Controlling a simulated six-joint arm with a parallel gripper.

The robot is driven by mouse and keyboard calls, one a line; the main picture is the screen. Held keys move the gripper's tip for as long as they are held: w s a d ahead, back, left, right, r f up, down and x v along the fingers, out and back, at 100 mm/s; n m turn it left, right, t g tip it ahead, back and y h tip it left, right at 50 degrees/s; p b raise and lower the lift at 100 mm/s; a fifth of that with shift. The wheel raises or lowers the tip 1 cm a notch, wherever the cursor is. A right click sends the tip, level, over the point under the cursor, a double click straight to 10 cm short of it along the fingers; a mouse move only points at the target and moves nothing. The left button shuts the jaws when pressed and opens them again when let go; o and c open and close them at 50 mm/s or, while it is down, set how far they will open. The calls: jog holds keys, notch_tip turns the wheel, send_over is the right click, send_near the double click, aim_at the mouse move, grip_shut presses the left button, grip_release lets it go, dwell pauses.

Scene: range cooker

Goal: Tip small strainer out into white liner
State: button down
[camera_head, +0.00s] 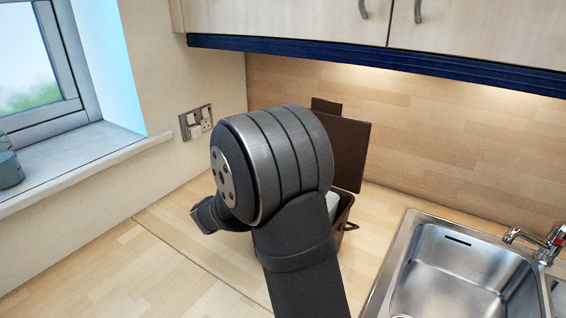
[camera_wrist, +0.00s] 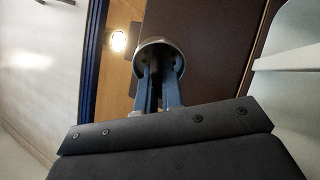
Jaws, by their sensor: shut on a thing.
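The small strainer (camera_wrist: 153,44) shows in the wrist view as a small grey round bowl at the tips of my gripper (camera_wrist: 160,78). My gripper's two blue fingers are shut on it. In the head view my own arm hides the strainer and fingers. The white liner (camera_head: 332,203) shows there as a small pale patch inside the brown bin, just right of my arm. In the wrist view a broad pale surface at the right edge appears to be the liner (camera_wrist: 292,100). I cannot tell whether anything is left in the strainer.
The brown bin's lid (camera_head: 343,150) stands open against the wooden backsplash, and it fills the wrist view's middle (camera_wrist: 205,45). A steel sink (camera_head: 470,270) with a tap (camera_head: 535,242) is at right. Wall cupboards (camera_head: 290,20) hang above. The left worktop (camera_head: 110,275) is clear.

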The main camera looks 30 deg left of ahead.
dwell(0.4)
jog(key=g+y, duration=0.1)
jog(key=r+g+y, duration=0.1)
jog(key=g, duration=0.3)
jog(key=shift+s+a+r+y, duration=0.1)
jog(key=shift+s+r+y, duration=0.05)
jog(key=shift+r+y, duration=0.25)
jog(key=g+y, duration=0.1)
jog(key=r+g+y, duration=0.1)
jog(key=g, duration=0.1)
jog(key=g+y, duration=0.1)
jog(key=g, duration=0.1)
jog(key=shift+w+r, duration=0.25)
jog(key=shift+r, duration=0.1)
jog(key=r+g+y, duration=0.1)
jog(key=g, duration=0.1)
jog(key=r+g+y, duration=0.2)
jog(key=g, duration=0.1)
jog(key=shift+w+d+r, duration=0.1)
jog(key=shift+d+r, duration=0.1)
jog(key=shift+r, duration=0.1)
notch_tip(320, 180, up, 3)
jog(key=g+y, duration=0.1)
jog(key=g, duration=0.1)
jog(key=g+y, duration=0.1)
jog(key=g, duration=0.2)
jog(key=shift+w+d+f+y, duration=0.1)
jog(key=shift+w+f+y, duration=0.1)
jog(key=shift+y, duration=0.1)
jog(key=shift+s, duration=0.1)
